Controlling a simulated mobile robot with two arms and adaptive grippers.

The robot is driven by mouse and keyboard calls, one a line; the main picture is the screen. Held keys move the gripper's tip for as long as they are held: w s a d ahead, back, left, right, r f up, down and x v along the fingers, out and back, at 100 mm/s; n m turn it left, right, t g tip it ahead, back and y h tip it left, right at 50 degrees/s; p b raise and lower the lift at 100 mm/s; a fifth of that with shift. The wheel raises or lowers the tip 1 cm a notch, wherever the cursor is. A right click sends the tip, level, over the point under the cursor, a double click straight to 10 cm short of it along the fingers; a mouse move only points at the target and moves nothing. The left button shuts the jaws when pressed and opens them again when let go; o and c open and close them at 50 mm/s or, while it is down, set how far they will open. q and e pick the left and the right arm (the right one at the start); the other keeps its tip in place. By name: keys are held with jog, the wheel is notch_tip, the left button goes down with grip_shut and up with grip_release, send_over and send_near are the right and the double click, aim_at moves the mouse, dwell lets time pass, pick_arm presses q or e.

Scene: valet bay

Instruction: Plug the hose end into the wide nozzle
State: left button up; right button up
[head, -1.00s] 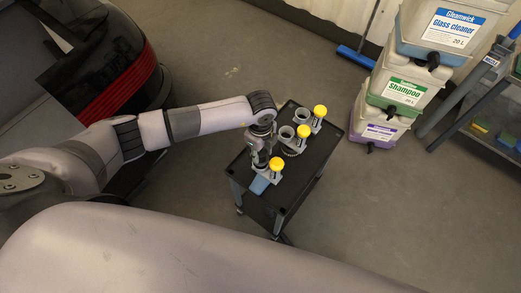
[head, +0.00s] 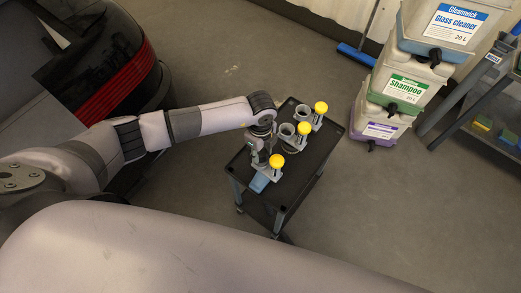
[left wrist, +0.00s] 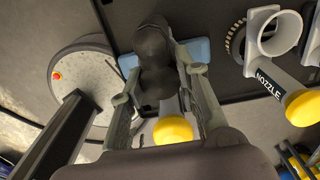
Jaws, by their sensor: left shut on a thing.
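My left gripper (head: 262,152) is low over the near part of the black cart top. In the left wrist view its fingers (left wrist: 162,78) are closed around a dark, rounded piece (left wrist: 152,42), which looks like the hose end. Three grey nozzle holders with yellow knobs stand in a row on the cart: a near one (head: 277,161), a middle one (head: 303,129) and a far one (head: 321,107). The near one's mouth is hidden by my gripper. The middle one shows an open ring (head: 287,130). I cannot tell which is the wide nozzle. My right gripper is out of view.
A blue pad (head: 260,183) lies at the cart's (head: 309,167) near end. Stacked containers (head: 408,88) and a shelf (head: 470,112) stand at the right. A blue broom (head: 357,54) is behind, and a dark car (head: 115,75) is at left. Floor right of the cart is clear.

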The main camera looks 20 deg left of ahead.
pick_arm(q)
jog(key=o, duration=1.1)
jog(key=shift+o, duration=0.7)
jog(key=shift+f, duration=0.1)
jog(key=o, duration=0.4)
jog(key=shift+c, duration=0.2)
notch_tip(320, 180, up, 9)
jog(key=p, duration=0.8)
